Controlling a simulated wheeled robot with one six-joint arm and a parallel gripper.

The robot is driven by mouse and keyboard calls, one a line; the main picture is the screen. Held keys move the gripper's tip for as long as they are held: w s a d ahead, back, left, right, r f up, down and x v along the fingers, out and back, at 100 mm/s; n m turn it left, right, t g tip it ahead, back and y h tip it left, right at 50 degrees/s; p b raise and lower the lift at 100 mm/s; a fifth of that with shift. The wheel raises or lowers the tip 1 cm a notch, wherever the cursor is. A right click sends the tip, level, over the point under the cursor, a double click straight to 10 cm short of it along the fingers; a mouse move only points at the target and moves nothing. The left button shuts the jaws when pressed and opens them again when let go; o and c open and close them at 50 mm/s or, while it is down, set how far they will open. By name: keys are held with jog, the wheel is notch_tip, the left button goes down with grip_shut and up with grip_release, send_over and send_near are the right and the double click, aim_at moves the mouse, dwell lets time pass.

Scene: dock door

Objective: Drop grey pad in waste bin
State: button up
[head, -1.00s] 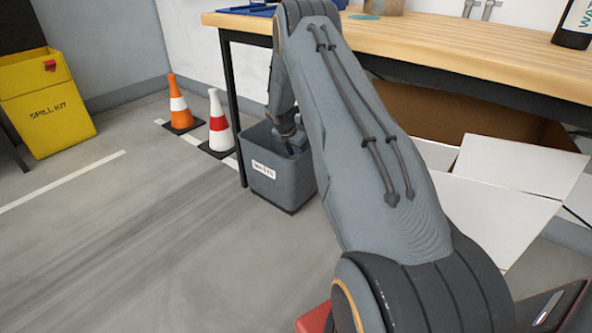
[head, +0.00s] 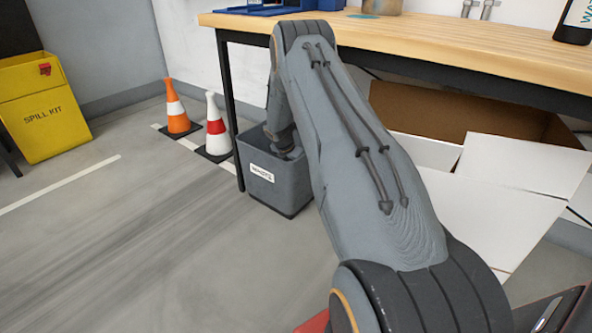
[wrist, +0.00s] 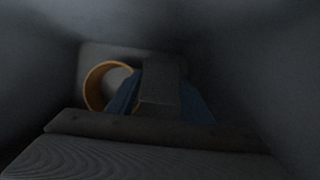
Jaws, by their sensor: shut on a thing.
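The grey waste bin (head: 272,188), with a white label on its front, stands on the floor below the left end of the workbench. My arm reaches down into its open top, and the head view hides the gripper inside. The wrist view is dark, with grey bin walls close around. There my gripper (wrist: 160,98) is shut on the grey pad (wrist: 160,82), a dim grey block between bluish fingers. The pad is inside the bin, above its floor or touching it; I cannot tell which.
An orange ring-shaped thing (wrist: 106,88) lies in the bin, left of the pad. Two cones, orange (head: 177,112) and red-white (head: 215,130), stand left of the bin. The workbench (head: 440,50) is above right, an open cardboard box (head: 490,205) beneath. A yellow spill kit bin (head: 45,115) stands far left.

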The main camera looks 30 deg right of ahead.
jog(key=o, duration=1.1)
jog(key=shift+r, duration=0.4)
jog(key=p+v, duration=0.5)
jog(key=v, duration=0.7)
jog(key=shift+r+p, duration=0.2)
jog(key=shift+p, duration=0.2)
